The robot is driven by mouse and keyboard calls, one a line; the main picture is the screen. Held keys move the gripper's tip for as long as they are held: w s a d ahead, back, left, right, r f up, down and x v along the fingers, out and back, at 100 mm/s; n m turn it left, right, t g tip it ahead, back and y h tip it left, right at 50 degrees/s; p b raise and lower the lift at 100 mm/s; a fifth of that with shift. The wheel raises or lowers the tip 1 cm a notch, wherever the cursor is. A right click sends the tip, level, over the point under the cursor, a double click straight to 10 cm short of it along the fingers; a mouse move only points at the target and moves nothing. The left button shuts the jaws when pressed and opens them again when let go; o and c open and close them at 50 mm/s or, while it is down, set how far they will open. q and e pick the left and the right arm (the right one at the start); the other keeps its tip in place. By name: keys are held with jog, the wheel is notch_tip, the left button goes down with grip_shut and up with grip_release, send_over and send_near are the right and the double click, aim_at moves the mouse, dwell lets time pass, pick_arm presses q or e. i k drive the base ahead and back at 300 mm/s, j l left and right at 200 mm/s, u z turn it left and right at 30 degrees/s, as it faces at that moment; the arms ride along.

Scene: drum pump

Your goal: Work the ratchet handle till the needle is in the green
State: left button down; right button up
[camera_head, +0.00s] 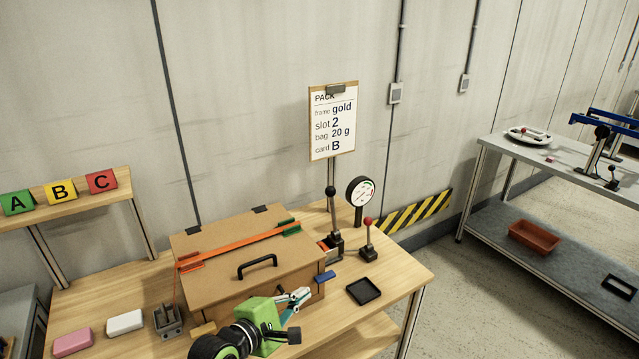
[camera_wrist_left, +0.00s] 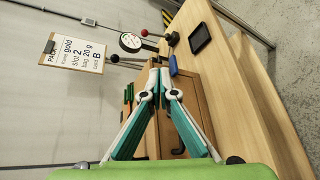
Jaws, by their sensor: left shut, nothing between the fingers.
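A round white gauge (camera_head: 360,191) stands on a black post at the back right of the wooden table; it also shows in the left wrist view (camera_wrist_left: 131,42). Its face has green and red marks, but the needle is too small to read. A black-knobbed lever (camera_head: 333,215) stands upright left of the gauge. A shorter red-knobbed lever (camera_head: 368,239) stands in front of the gauge. I cannot tell which is the ratchet handle. My left gripper (camera_head: 304,295) is shut and empty at the box's front right, apart from both levers; its fingertips meet in the wrist view (camera_wrist_left: 160,76).
A brown lidded box (camera_head: 225,245) with a black handle and an orange strap fills the table's middle. A black tray (camera_head: 363,291) and a blue piece (camera_head: 325,277) lie right of it. A clipboard (camera_head: 333,120) hangs behind. Another workbench (camera_head: 500,165) stands right.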

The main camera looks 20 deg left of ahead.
aim_at(330, 190)
jog(key=i+j, duration=0.35)
jog(key=i, duration=0.2)
jog(key=i+j, duration=0.35)
jog(key=i, duration=0.2)
